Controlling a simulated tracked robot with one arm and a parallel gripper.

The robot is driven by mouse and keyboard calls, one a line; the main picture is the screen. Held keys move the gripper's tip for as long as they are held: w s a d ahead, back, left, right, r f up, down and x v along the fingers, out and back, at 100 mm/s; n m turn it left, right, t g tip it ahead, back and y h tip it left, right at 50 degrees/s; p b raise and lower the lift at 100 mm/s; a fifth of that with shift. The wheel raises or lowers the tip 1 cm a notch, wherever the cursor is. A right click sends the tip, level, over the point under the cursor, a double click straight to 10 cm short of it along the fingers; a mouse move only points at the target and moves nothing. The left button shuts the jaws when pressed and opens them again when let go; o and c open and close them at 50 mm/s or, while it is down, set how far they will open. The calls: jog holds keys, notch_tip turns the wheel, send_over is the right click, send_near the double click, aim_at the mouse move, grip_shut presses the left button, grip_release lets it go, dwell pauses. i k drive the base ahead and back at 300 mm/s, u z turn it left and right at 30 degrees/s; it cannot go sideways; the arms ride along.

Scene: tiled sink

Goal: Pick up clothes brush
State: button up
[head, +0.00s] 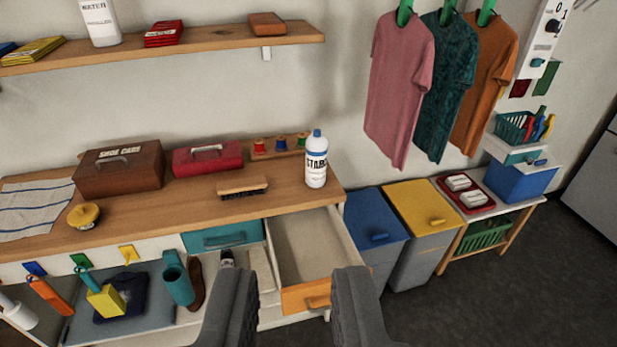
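The clothes brush (242,187) lies on the wooden counter (150,214), left of a white bottle with a blue cap. It has a light wooden back on top and dark bristles facing down. My gripper (293,310) shows at the bottom of the head view, with two grey fingers spread wide apart and nothing between them. It appears in front of an open drawer, below and to the right of the brush in the picture, and apart from it.
The bottle (316,160) stands close right of the brush. A red box (207,158) and a brown shoe care box (119,170) stand behind and left. The open drawer (307,243) juts out from the counter. A shelf (170,45) hangs above.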

aim_at(237, 186)
jog(key=z, duration=0.2)
jog(key=k, duration=1.3)
jog(key=z, duration=0.2)
jog(key=i, duration=2.25)
jog(key=u, duration=1.1)
jog(key=i, duration=0.85)
jog(key=u, duration=0.75)
